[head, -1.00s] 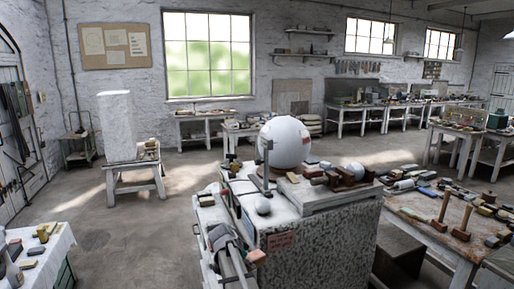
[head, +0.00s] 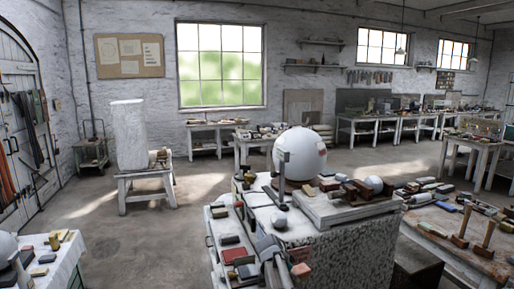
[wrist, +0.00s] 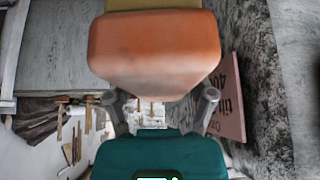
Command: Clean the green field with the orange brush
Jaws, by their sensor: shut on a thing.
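My gripper (head: 284,262) is low at the near front of the speckled stone block, in the head view. It is shut on the orange brush (head: 301,270), whose blunt orange block (wrist: 153,50) fills the upper middle of the wrist view between the fingers. The brush is apart from the large white sphere (head: 300,153), which stands on the bench top behind it.
The speckled stone block (head: 345,250) is close beside my gripper, with a pink sign (wrist: 228,100) on its side. Open floor (head: 135,235) lies to the left.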

